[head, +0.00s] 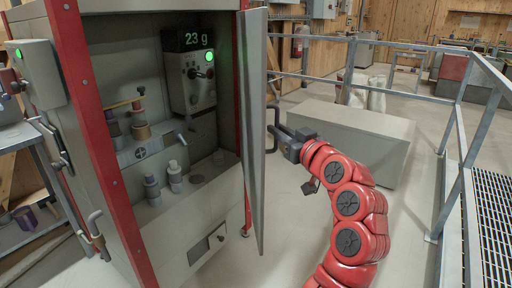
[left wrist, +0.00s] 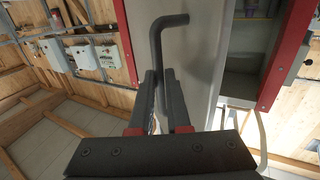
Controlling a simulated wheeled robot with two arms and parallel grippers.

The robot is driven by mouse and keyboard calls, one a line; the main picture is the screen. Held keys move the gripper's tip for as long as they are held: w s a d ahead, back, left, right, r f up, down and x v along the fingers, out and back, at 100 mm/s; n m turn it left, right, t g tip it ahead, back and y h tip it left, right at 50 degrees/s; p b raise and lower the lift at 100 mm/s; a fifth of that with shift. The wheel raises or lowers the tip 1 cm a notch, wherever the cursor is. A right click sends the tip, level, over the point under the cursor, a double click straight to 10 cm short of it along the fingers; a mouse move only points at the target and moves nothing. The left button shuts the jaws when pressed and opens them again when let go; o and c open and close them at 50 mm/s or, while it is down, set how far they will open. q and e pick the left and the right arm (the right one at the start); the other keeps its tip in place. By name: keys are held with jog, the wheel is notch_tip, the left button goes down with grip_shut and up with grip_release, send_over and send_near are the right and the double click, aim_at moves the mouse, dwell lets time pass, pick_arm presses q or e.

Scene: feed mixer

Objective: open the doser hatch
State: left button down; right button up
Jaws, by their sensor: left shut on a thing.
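The doser hatch (head: 253,90) is a tall pale grey door on the red-framed cabinet. In the head view it stands swung outward, nearly edge-on, with the cabinet inside exposed. Its dark bar handle (head: 273,121) is on the side facing right. My left gripper (head: 281,130) is at this handle and is shut on it. In the left wrist view the bent dark handle (left wrist: 157,45) runs down between the fingers (left wrist: 160,85), in front of the grey hatch panel (left wrist: 205,45). My right gripper is not in view.
Inside the cabinet are a control box (head: 193,82) with a green lamp and a "23 g" display (head: 196,39), valves and small bottles (head: 174,174). A long grey box (head: 375,135) and metal railings (head: 452,130) stand to the right. Some floor is free between.

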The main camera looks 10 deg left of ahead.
pick_arm(q)
jog(key=w+d+b, duration=0.3)
jog(key=w+d, duration=0.2)
jog(key=d, duration=0.3)
jog(key=shift+w+d, duration=0.15)
jog(key=shift+f, duration=0.1)
dwell(0.4)
jog(key=c, duration=0.9)
grip_release()
jog(key=shift+w, duration=0.15)
jog(key=shift+d, duration=0.1)
jog(key=p+v, duration=0.2)
jog(key=v, duration=1.5)
jog(key=shift+s+d, duration=0.1)
jog(key=shift+s, duration=0.15)
